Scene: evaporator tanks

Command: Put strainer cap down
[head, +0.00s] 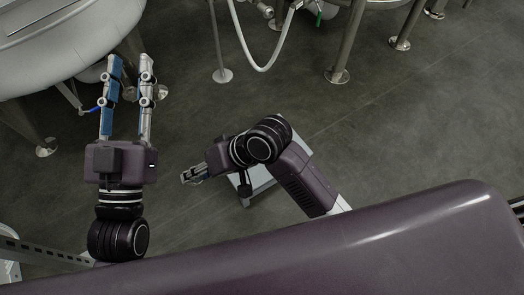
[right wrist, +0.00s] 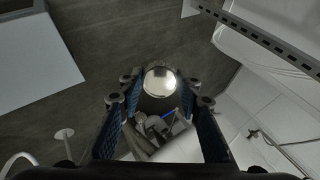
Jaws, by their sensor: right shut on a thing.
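The strainer cap shows in the right wrist view as a round, shiny metal disc (right wrist: 160,81) between the fingertips of my right gripper (right wrist: 161,95). The right gripper is shut on it. In the head view my right gripper (head: 192,175) is low over the floor near the middle, and the cap cannot be made out there. My left gripper (head: 130,70) points up the picture beside the large tank, with its two long blue-padded fingers apart and nothing visible between them.
A large metal tank (head: 50,45) on legs fills the upper left. Metal legs (head: 346,45) and a white hose (head: 262,69) stand at the top. A light grey platform (head: 262,182) lies partly under my right arm. A perforated rail (head: 40,251) is at lower left. The floor at right is open.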

